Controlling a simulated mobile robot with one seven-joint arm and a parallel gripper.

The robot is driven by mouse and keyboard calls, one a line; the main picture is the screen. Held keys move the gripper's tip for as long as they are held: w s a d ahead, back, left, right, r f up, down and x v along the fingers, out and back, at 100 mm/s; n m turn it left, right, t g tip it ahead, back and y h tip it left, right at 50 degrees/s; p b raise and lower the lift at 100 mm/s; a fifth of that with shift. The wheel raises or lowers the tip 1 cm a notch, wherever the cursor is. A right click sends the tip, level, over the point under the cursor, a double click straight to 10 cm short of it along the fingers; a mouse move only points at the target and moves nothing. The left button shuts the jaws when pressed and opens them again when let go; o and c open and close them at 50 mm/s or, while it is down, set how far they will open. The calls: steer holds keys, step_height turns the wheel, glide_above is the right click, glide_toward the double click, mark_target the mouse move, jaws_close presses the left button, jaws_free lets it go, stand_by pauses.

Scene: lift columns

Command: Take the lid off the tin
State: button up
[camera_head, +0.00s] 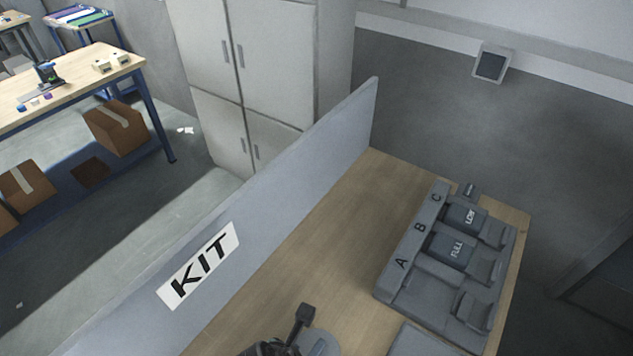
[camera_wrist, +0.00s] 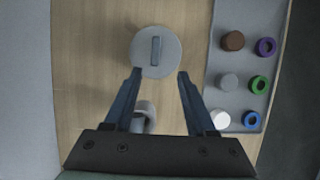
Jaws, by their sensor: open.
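The tin's lid (camera_wrist: 170,68) is a round grey disc with a raised bar handle (camera_wrist: 156,50) across its middle. It is seen from above in the wrist view, and the tin's body under it is hidden. In the head view the lid (camera_head: 322,344) is cut by the bottom edge, partly behind my dark gripper. My gripper (camera_wrist: 158,74) is open and empty, its fingertips at either side of the lid's near edge in the picture. The bar handle lies beyond the fingertips. Height above the lid cannot be told.
A grey curved piece (camera_wrist: 145,112) shows between the fingers. Right of the lid is a grey tray (camera_wrist: 243,53) of coloured pegs and rings. A grey rack (camera_head: 412,262) marked A, B, C holds FULL and LOW blocks. A KIT panel (camera_head: 310,175) walls the left side.

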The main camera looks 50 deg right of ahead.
mark_target(316, 349)
steer(key=x, duration=0.3)
steer(key=p+x, duration=0.1)
steer(key=x, duration=0.5)
steer(key=shift+w+d+f, duration=0.2)
steer(key=shift+w+d, duration=0.15)
steer(key=shift+w, duration=0.05)
jaws_close()
